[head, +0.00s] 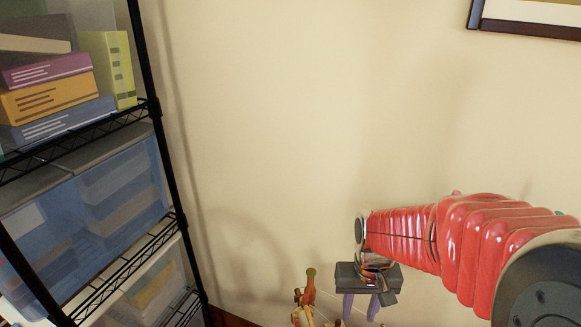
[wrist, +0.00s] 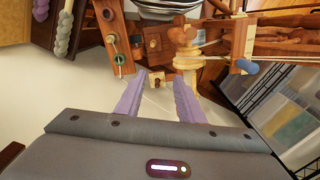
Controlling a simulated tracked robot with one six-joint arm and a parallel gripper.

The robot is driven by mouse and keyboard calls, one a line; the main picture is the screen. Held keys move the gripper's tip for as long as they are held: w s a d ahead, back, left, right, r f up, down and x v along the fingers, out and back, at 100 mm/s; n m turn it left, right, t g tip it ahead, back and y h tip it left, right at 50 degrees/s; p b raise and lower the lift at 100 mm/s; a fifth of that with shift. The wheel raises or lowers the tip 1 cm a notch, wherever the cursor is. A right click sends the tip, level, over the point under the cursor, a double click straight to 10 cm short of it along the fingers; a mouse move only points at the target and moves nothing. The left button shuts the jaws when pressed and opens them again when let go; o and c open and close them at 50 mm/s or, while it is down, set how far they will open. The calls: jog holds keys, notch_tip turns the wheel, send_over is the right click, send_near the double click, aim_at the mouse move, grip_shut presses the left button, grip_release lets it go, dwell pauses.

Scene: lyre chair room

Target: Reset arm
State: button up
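My arm reaches in from the right in the head view, in a red ribbed sleeve. My gripper (head: 361,306) hangs at its end, low in the picture, with its purple fingers pointing down. In the wrist view my gripper (wrist: 160,80) has its two purple fingers apart, with nothing between them. Wooden furniture parts (wrist: 193,62) show beyond the fingertips; I cannot tell how far off they are.
A black wire shelf (head: 157,109) with books and clear bins (head: 125,190) stands on the left. A wooden piece (head: 308,290) is close left of my gripper, low down. A framed picture (head: 530,22) hangs top right. The wall's middle is bare.

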jog(key=s+r+t, duration=0.5)
jog(key=s+r, duration=0.5)
jog(key=r, duration=0.5)
jog(key=shift+s+r+n, duration=0.25)
jog(key=shift+n, duration=0.05)
jog(key=shift+d, duration=0.1)
jog(key=shift+s, duration=0.1)
jog(key=shift+c, duration=0.5)
dwell(2.1)
